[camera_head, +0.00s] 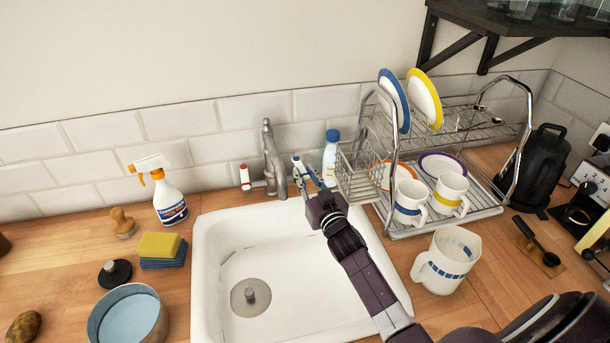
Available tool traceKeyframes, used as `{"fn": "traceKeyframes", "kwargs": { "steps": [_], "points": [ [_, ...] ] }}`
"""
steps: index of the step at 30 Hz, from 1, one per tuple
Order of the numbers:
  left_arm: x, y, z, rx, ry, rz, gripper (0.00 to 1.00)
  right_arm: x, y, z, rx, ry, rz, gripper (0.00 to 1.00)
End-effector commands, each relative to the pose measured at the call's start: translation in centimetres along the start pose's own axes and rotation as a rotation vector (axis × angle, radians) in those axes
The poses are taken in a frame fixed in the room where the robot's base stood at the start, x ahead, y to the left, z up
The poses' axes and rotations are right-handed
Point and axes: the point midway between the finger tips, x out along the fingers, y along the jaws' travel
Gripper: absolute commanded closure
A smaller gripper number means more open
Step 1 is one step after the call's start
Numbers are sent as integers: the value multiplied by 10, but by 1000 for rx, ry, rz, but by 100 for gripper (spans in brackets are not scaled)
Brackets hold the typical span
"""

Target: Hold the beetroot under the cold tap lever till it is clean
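A grey tap (271,160) stands behind the white sink (208,270). Its red-topped lever (245,177) is on the left, and its blue-topped cold lever (297,162) is on the right. My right gripper (309,178) reaches over the sink from the lower right. Its fingers look spread, close by the cold lever; I cannot tell whether they touch it. No water shows under the spout. A brown, rounded lump (23,326) lies at the lower left edge of the counter; I cannot tell whether it is the beetroot. My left gripper is out of view.
A spray bottle (168,193), a brush (123,222), sponges (159,245), a black-topped plug (115,273) and a bowl of water (128,318) stand left of the sink. A blue-capped bottle (330,160), a dish rack (470,208) and a jug (447,262) crowd the right.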

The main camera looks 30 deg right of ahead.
Motion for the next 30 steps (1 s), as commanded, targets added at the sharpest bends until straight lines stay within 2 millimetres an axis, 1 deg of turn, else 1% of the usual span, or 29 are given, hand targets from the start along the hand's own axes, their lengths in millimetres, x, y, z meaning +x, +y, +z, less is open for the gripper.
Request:
{"fn": "traceKeyframes", "kwargs": {
  "steps": [1, 3, 11, 14, 17, 20, 27, 30],
  "points": [
    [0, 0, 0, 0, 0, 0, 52, 0, 0, 0, 0, 0, 0, 72],
    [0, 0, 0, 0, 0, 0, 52, 0, 0, 0, 0, 0, 0, 65],
    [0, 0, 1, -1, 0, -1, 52, -1, 0, 1, 0, -1, 1, 65],
    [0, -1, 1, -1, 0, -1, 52, -4, 0, 2, 0, -3, 1, 65],
    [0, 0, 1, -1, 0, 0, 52, -14, 0, 2, 1, -3, 1, 65],
    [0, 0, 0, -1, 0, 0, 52, -31, 0, 2, 2, -4, 1, 65],
    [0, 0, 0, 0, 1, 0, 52, -77, 0, 2, 1, -4, 1, 65],
    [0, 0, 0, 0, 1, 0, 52, -93, 0, 1, 1, -3, 1, 65]
  ]
}}
